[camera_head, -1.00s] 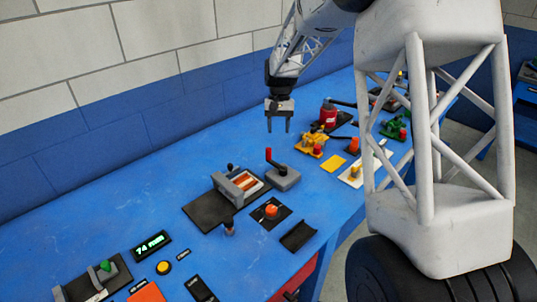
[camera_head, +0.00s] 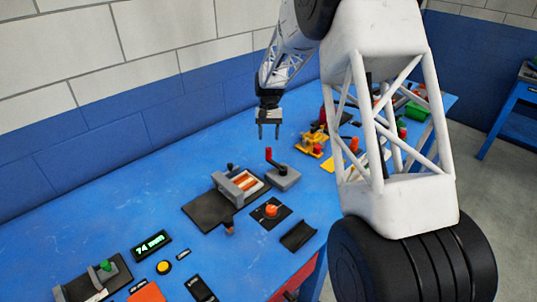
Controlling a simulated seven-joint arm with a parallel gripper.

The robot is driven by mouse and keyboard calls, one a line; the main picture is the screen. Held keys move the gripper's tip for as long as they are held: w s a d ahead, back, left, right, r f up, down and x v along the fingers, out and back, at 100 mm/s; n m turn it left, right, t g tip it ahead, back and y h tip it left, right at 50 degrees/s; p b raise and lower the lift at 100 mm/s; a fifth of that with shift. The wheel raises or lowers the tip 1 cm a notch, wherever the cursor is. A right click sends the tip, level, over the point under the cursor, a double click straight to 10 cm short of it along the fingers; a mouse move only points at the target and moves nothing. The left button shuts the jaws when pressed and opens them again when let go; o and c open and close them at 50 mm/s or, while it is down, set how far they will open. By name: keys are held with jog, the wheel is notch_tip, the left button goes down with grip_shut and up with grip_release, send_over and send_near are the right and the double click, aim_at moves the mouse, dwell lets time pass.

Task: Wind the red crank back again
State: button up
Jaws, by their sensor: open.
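The red crank (camera_head: 268,154) is an upright red handle on a dark arm, on a grey box (camera_head: 284,178) in the middle of the blue bench. My gripper (camera_head: 269,137) hangs with its fingers pointing down, open and empty. In the picture it is just above the red handle; how far apart they are in depth I cannot tell.
A grey press-like frame (camera_head: 236,187) on a black plate stands left of the crank box. An orange-red knob (camera_head: 271,210) on a black plate lies in front. Yellow fixtures (camera_head: 312,143) stand behind to the right. A green display (camera_head: 151,244) reads about 74 mm.

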aim_at(268, 148)
jog(key=shift+x, duration=3.8)
grip_shut()
